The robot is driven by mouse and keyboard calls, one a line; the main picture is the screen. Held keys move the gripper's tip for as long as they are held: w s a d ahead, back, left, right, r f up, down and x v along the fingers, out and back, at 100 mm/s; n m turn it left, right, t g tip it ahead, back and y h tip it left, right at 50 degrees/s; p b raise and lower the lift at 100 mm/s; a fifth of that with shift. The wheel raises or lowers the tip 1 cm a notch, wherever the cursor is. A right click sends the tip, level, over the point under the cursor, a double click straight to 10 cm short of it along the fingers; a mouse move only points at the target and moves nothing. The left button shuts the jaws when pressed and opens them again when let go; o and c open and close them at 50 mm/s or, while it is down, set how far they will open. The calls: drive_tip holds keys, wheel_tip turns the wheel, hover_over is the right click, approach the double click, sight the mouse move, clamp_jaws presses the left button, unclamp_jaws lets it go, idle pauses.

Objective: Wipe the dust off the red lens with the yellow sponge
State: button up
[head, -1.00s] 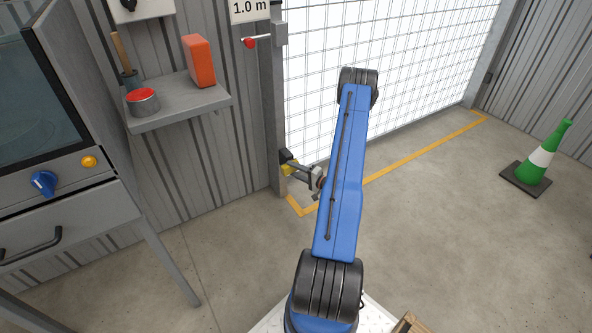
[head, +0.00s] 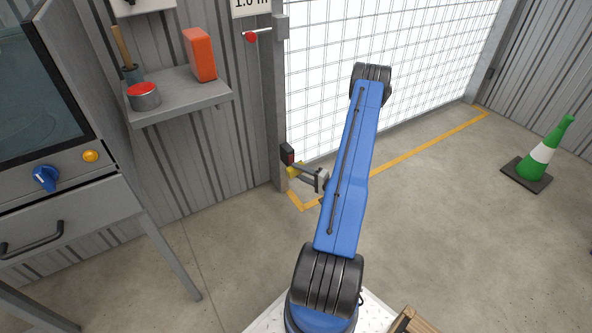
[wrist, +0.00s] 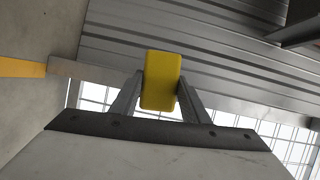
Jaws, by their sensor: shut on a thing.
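My gripper (head: 302,170) is shut on the yellow sponge (head: 294,171), low beside the grey post. In the wrist view the sponge (wrist: 161,80) sits squarely between both fingers. The red lens (head: 290,158) is on a small black housing (head: 286,151) fixed to the post. The sponge is just below the lens in the head view; I cannot tell whether they touch. The lens is partly seen and too small to show any dust. The lens does not show in the wrist view.
The grey post (head: 271,110) and white mesh fence (head: 400,60) stand behind my arm. A shelf (head: 190,101) holds an orange block (head: 199,55) and a red-topped tin (head: 144,96). A green cone (head: 540,152) stands right. Floor between is clear.

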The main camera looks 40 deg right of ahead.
drive_tip(key=shift+s, duration=0.25)
drive_tip(key=shift+s, duration=0.55)
drive_tip(key=shift+s+a, duration=0.35)
drive_tip(key=shift+s, duration=0.45)
